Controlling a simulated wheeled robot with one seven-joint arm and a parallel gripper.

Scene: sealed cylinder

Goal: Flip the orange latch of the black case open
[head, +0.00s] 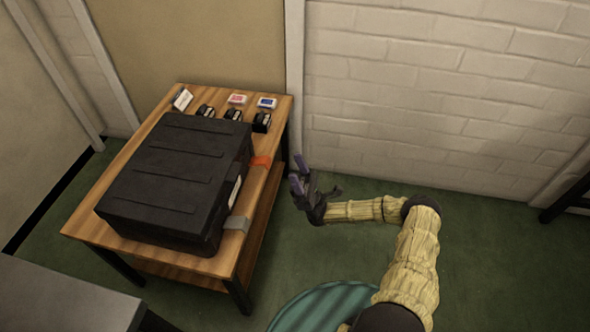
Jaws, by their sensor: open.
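The black case (165,180) lies closed on a wooden table (95,228), its ribbed lid facing up. The orange latch (261,162) sticks out from the case's right side, near its far end. A grey latch (236,223) sticks out from the same side, nearer the front. My gripper (298,176) is open and empty, to the right of the orange latch and apart from it, beyond the table's right edge. The finger details are small and dark.
Several small black items (234,114), a red and white box (237,99), a blue and white box (267,102) and a white card (182,99) stand at the table's far end. A white brick wall (440,95) is behind my arm. Green floor (480,250) is clear on the right.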

